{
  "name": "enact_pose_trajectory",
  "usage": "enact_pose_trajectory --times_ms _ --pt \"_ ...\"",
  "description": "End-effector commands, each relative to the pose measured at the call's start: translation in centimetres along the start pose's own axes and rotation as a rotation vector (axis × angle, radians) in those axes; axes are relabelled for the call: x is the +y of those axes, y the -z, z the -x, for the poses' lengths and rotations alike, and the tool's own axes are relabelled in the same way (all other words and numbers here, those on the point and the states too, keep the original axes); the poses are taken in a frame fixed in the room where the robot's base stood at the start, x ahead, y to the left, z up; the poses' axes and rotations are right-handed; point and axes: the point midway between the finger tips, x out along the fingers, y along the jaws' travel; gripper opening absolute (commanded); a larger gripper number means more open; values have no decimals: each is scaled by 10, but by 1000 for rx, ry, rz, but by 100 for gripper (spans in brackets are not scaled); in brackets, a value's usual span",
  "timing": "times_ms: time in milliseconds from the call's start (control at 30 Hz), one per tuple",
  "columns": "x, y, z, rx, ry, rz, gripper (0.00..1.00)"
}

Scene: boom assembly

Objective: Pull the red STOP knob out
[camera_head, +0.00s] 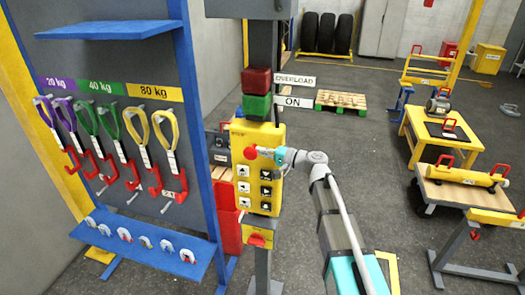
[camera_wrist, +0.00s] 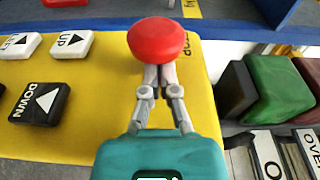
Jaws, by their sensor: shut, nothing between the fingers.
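The red STOP knob (camera_head: 250,153) is on the upper part of the yellow control box (camera_head: 241,135) in the head view. It appears as a round red cap (camera_wrist: 157,40) in the wrist view. My gripper (camera_head: 263,151) points at the knob from the right. In the wrist view my gripper's fingers (camera_wrist: 160,72) are together, with nothing between them. Their tips are at the knob's near edge, and the cap hides the very ends. I cannot tell whether they touch it.
Several black and white buttons (camera_head: 266,190) sit below the knob. A green ON lamp (camera_head: 256,106) and a red OVERLOAD lamp (camera_head: 256,79) are above the box. A blue-framed sling rack (camera_head: 188,70) stands to the left. Open floor (camera_head: 345,135) lies to the right.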

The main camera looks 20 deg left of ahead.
Motion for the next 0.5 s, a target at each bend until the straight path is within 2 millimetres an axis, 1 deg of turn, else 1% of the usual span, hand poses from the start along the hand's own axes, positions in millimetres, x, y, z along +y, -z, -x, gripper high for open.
enact_pose_trajectory --times_ms 33,100,167,500 --pt "-1 -11 2 -1 0 0 0" --pt "-1 -19 4 -1 0 0 0" --pt "-1 -23 4 -1 0 0 0" --pt "-1 -23 4 -1 0 0 0"
